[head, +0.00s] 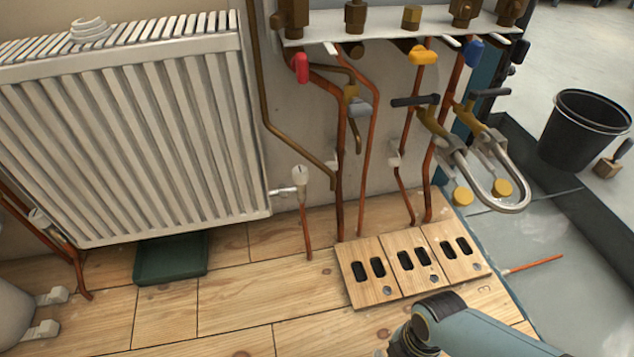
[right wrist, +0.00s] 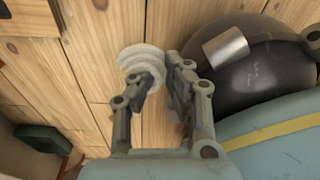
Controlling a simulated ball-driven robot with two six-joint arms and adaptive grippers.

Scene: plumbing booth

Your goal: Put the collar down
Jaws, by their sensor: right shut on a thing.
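The collar (right wrist: 142,58) looks like a pale, stepped ring in the right wrist view. My right gripper (right wrist: 157,75) is shut on it, and the left finger covers part of its lower side. Wooden floorboards lie behind it; the height of the collar above them is hard to tell. In the head view my right arm comes in at the bottom right, and its fingers and the collar are out of that frame. My left gripper is in neither view.
A wooden board with dark slots (head: 383,291) lies on the floor below the copper pipes (head: 366,170). A green tray (head: 170,258) lies under the radiator (head: 140,130). A black bucket (head: 580,135) stands at the right. Floorboards (head: 235,310) left of the slotted board are clear.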

